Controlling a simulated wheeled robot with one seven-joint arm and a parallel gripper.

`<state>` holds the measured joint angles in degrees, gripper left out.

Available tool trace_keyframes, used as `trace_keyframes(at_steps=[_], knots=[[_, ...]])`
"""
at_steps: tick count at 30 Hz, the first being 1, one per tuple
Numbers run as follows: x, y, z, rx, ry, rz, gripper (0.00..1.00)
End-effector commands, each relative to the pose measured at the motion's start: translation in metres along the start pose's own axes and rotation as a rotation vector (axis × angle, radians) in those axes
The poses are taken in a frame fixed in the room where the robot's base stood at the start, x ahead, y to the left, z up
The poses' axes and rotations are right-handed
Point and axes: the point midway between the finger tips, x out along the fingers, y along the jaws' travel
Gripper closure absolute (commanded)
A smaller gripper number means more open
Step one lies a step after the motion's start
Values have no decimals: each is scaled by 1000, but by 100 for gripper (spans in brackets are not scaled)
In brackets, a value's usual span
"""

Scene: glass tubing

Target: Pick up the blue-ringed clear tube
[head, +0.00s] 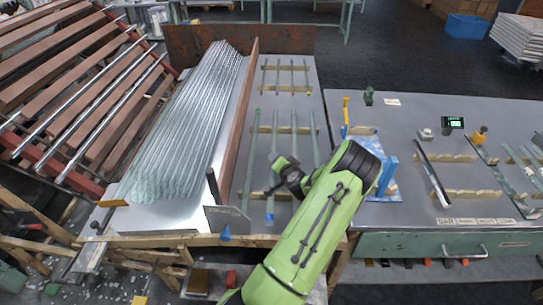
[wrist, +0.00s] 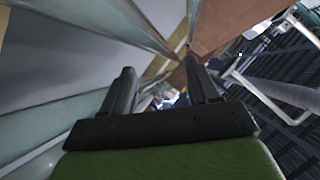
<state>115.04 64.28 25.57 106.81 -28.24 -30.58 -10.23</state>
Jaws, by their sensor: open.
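A clear tube with a blue band near its front end (head: 270,207) lies lengthwise on the wooden supports of the middle bench, beside other clear tubes. My gripper (head: 270,189) is over the front part of this tube in the head view, and my arm comes in from the lower right. In the wrist view, the two dark fingers of my gripper (wrist: 163,82) stand apart with no tube clearly held between them. Pale glass tubing (wrist: 95,97) runs diagonally at the left there. I cannot tell which tube that is, or whether the fingers touch one.
A large stack of clear tubes (head: 190,125) lies left of a brown divider board (head: 240,115). Wooden supports (head: 286,68) hold more tubes at the back. A right-hand bench (head: 400,225) carries a blue fixture (head: 388,178) and a small display (head: 453,122).

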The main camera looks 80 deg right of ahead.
Motion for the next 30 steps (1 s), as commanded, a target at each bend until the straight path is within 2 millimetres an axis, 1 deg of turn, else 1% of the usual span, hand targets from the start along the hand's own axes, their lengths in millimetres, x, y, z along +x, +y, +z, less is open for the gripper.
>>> trace_keyframes(at_steps=[1, 5, 9, 12, 14, 19, 20, 30], knots=[[8, 1, 1, -1, -1, 0, 40], [23, 1, 2, 1, 0, 0, 40], [50, 2, 4, 1, 0, -1, 40], [63, 2, 4, 0, 0, 0, 40], [66, 1, 3, 0, -1, 1, 40], [66, 1, 3, 0, -2, 1, 40], [66, 1, 3, 0, -2, 1, 43], [66, 1, 2, -1, -2, 2, 95]])
